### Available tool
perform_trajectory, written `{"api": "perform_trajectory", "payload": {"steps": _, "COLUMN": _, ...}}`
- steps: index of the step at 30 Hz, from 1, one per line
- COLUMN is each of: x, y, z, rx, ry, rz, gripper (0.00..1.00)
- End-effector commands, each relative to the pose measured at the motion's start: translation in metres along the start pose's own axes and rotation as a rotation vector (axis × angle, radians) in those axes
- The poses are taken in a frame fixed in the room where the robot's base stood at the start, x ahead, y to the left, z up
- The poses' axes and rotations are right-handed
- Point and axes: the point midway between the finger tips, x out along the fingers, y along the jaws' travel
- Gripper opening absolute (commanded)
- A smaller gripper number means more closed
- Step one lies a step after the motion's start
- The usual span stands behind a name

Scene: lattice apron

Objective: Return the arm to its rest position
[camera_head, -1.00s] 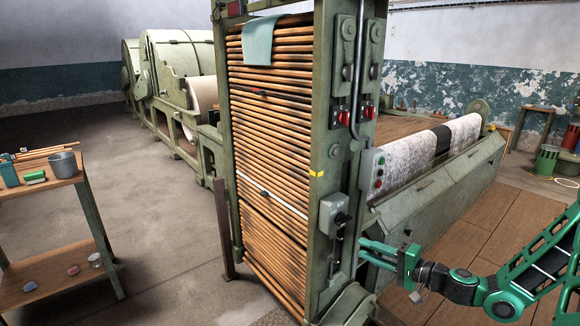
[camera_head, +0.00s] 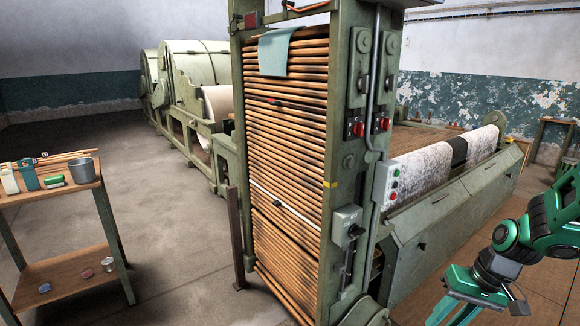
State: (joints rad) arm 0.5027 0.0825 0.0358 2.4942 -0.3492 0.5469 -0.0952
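My arm is at the lower right of the head view, bent at a green and black joint. My gripper (camera_head: 452,310) hangs low near the bottom edge and points down and to the left. Its two green fingers stand apart with nothing seen between them, and their tips are at or past the picture's edge. It is in front of the wooden floor, to the right of the tall green slatted machine frame (camera_head: 341,150), and appears clear of it.
A control box with buttons (camera_head: 386,185) and a lever box (camera_head: 347,226) stick out from the frame's side. A long green roller trough (camera_head: 455,215) runs behind my arm. A wooden shelf stand (camera_head: 75,270) with small items is at left. Concrete floor (camera_head: 175,240) between is clear.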

Motion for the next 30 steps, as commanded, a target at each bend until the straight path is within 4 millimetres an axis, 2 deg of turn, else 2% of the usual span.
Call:
{"api": "perform_trajectory", "payload": {"steps": 1, "x": -0.014, "y": 0.005, "z": 0.008, "rx": 0.009, "ry": 0.000, "rz": 0.043, "gripper": 0.29}}
{"api": "perform_trajectory", "payload": {"steps": 6, "x": -0.057, "y": 0.025, "z": 0.042, "rx": 0.080, "ry": -0.012, "rz": 0.162, "gripper": 0.29}}
{"api": "perform_trajectory", "payload": {"steps": 15, "x": -0.122, "y": 0.046, "z": 0.111, "rx": 0.255, "ry": -0.010, "rz": 0.277, "gripper": 0.29}}
{"api": "perform_trajectory", "payload": {"steps": 18, "x": -0.135, "y": 0.050, "z": 0.131, "rx": 0.307, "ry": -0.011, "rz": 0.286, "gripper": 0.29}}
{"api": "perform_trajectory", "payload": {"steps": 22, "x": -0.143, "y": 0.052, "z": 0.147, "rx": 0.350, "ry": -0.013, "rz": 0.288, "gripper": 0.29}}
{"api": "perform_trajectory", "payload": {"steps": 30, "x": -0.146, "y": 0.053, "z": 0.154, "rx": 0.368, "ry": -0.016, "rz": 0.288, "gripper": 0.29}}
